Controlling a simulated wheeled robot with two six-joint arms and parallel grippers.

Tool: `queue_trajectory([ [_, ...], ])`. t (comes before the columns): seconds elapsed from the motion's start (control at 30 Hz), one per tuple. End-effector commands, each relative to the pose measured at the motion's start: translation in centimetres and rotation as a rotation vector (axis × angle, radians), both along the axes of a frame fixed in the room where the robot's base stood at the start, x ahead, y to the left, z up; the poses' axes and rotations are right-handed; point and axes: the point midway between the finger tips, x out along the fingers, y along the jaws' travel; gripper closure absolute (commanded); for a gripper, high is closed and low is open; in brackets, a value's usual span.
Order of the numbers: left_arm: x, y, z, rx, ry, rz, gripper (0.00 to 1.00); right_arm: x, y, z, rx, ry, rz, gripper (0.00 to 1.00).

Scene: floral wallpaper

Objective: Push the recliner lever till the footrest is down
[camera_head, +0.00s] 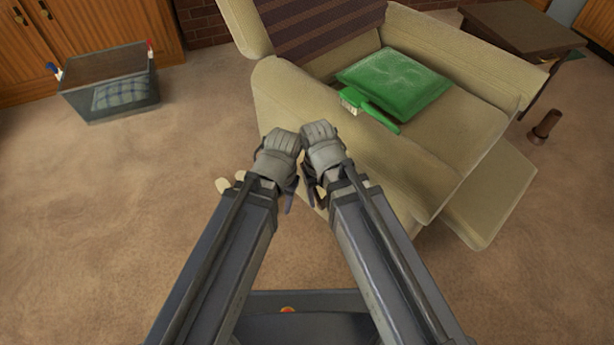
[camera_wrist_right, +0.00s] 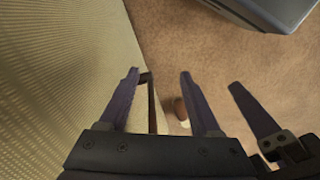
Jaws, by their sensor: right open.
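The beige recliner (camera_head: 440,130) stands right of centre in the head view, its side towards me. Its footrest panel (camera_head: 492,195) sticks out at a slant from the front, at the right. My right gripper (camera_head: 316,196) is low beside the chair's side; its jaws (camera_wrist_right: 160,85) are open in the wrist view. A thin dark rod (camera_wrist_right: 151,105), apparently the lever, shows between the fingers; I cannot tell whether it touches them. My left gripper (camera_head: 288,198) is close beside the right one. One finger of it (camera_wrist_right: 256,110) seems to show in the wrist view; its opening is unclear.
A grey crate (camera_head: 110,98) stands on the carpet at the left.

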Motion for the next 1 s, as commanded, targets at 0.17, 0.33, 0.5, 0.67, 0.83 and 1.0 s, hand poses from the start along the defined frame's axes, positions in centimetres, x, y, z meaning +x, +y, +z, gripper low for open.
queue_trajectory([
  [0.17, 0.0, -0.1, -0.3, -0.003, 0.002, 0.005, 0.50, 7.3, 2.4, -0.3, 0.006, -0.026, 0.096, 0.36],
  [0.33, -0.1, -0.2, -0.6, -0.007, 0.003, 0.011, 0.50, 12.2, 3.9, -0.6, 0.007, -0.048, 0.182, 0.36],
  [0.5, -0.1, -0.2, -0.7, -0.008, 0.004, 0.014, 0.50, 13.9, 4.5, -0.7, 0.007, -0.057, 0.222, 0.36],
  [0.67, -0.1, -0.2, -0.7, -0.008, 0.004, 0.014, 0.50, 13.9, 4.5, -0.7, 0.008, -0.057, 0.225, 0.36],
  [0.83, -0.1, -0.2, -1.5, -0.009, 0.004, 0.014, 0.50, 13.8, 4.5, -1.4, 0.008, -0.057, 0.225, 0.36],
  [1.0, -0.1, -0.2, -3.0, -0.009, 0.004, 0.014, 0.50, 13.9, 4.6, -3.0, 0.008, -0.057, 0.225, 0.36],
])
